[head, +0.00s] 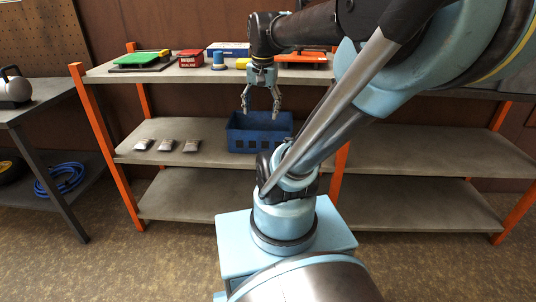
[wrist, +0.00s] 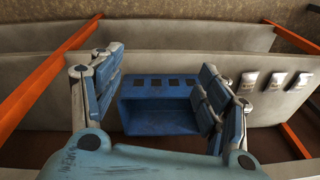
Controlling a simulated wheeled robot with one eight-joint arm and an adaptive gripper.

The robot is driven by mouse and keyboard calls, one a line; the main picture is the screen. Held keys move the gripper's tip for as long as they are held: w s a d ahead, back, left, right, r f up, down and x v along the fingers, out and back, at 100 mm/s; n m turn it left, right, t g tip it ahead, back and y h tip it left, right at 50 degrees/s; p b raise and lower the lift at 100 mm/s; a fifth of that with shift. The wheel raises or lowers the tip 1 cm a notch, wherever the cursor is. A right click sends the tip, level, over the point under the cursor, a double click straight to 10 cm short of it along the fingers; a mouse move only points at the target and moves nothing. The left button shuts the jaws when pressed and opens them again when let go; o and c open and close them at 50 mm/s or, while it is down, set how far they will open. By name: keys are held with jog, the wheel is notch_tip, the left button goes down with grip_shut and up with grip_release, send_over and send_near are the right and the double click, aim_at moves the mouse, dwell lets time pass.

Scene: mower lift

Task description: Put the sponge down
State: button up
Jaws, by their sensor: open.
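My gripper (head: 261,108) is open and empty, its fingers pointing down in front of the shelf rack, just above a blue crate (head: 240,140). In the wrist view the fingers (wrist: 160,62) stand wide apart on either side of the crate (wrist: 158,83). Nothing is between them. The visible part of the crate's inside looks empty; its near part is hidden by my gripper. A small yellow block (head: 242,63) lies on the top shelf, just left of my wrist; it may be the sponge, but I cannot tell for sure.
The top shelf (head: 190,72) holds a green block (head: 138,58) on a dark mat, a red box (head: 190,58), a blue spool (head: 218,61), a blue box (head: 230,48) and an orange case (head: 300,60). Several packets (head: 166,145) lie left of the crate. The middle shelf's right side (head: 415,150) is clear.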

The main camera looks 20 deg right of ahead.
jog(key=s+f+n, duration=0.6)
jog(key=s+f, duration=0.2)
jog(key=f, duration=0.4)
jog(key=shift+s+f+t, duration=0.3)
jog(key=shift+s+f, duration=0.05)
jog(key=shift+s, duration=0.05)
jog(key=shift+d, duration=0.1)
jog(key=shift+w+f, duration=0.2)
jog(key=shift+w, duration=0.3)
jog(key=shift+c, duration=0.3)
